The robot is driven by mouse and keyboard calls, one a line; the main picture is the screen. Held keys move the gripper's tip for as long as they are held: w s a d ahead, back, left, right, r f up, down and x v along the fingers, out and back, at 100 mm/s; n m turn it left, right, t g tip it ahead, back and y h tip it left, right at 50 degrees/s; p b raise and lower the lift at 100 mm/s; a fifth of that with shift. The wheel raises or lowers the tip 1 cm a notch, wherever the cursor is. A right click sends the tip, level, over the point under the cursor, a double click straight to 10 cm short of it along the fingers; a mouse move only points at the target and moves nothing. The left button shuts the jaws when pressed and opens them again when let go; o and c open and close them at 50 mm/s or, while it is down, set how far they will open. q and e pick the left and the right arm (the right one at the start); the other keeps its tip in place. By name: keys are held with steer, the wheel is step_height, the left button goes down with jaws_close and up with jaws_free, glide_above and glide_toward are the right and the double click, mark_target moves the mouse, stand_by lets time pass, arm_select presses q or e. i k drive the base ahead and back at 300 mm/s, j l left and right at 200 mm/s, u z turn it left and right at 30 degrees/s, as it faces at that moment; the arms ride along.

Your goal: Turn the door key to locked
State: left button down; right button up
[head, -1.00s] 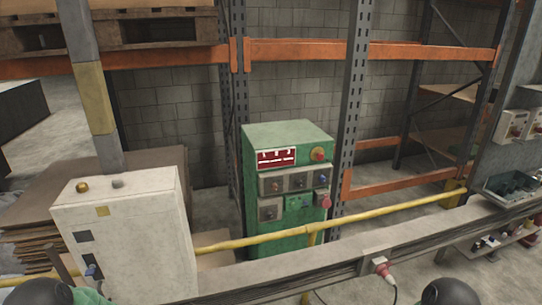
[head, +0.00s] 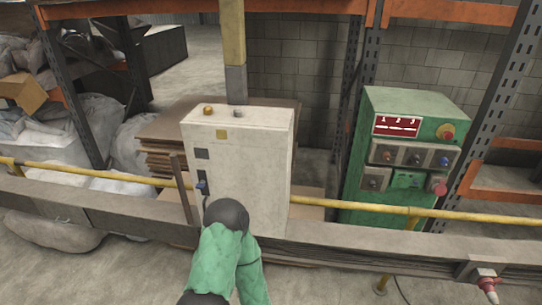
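A white cabinet (head: 255,172) stands in the middle of the head view. A small blue handle or plug (head: 201,187) sticks out from a dark fitting on its front face. A green control box (head: 413,112) stands to the right, with several knobs on grey panels (head: 410,155). I cannot make out which of these small parts is the door key, or its position. One of my green arms reaches up from the bottom centre, its dark rounded joint in front of the white cabinet's lower part. Neither gripper shows.
A red plug (head: 487,282) hangs at the lower right. Brown sheets (head: 165,150) are stacked behind the cabinet. White bags (head: 75,125) lie at the left.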

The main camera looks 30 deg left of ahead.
mark_target(201, 185)
steer(key=u, duration=1.25)
